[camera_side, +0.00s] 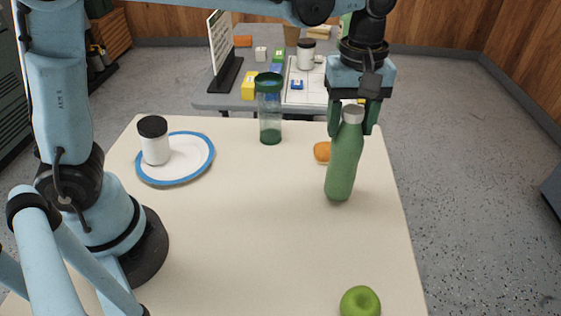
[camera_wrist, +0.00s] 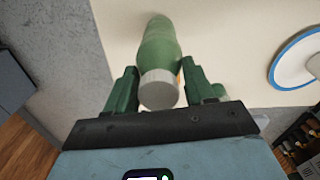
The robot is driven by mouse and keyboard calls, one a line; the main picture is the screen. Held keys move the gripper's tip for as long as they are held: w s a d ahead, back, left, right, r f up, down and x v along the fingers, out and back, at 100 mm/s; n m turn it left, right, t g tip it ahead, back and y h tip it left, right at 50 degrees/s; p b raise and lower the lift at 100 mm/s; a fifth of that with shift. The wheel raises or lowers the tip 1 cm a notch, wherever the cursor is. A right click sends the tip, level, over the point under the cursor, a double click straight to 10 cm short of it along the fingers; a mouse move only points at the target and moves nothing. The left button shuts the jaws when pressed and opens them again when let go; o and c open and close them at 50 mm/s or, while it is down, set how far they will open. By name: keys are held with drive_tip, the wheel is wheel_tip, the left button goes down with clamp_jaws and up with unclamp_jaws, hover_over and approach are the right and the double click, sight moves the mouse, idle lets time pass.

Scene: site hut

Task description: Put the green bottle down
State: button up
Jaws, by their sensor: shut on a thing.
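The green bottle (camera_side: 343,162) with a grey cap stands nearly upright, tilted slightly, near the right edge of the cream table (camera_side: 240,230). My gripper (camera_side: 354,118) is shut on its upper part, just below the cap, from above. In the wrist view the bottle (camera_wrist: 160,45) lies between the two green fingers of my gripper (camera_wrist: 158,88), with its cap towards the camera. Whether the bottle's base touches the table or hangs just above it, I cannot tell.
An orange item (camera_side: 322,152) lies just left of the bottle. A clear shaker with a green lid (camera_side: 269,108) stands further left. A blue-rimmed plate (camera_side: 190,165) carries a black-lidded white jar (camera_side: 154,140). A green apple (camera_side: 360,301) sits at the front. The table's middle is clear.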

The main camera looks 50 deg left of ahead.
drive_tip(key=shift+f, duration=0.85)
drive_tip(key=o, duration=1.3)
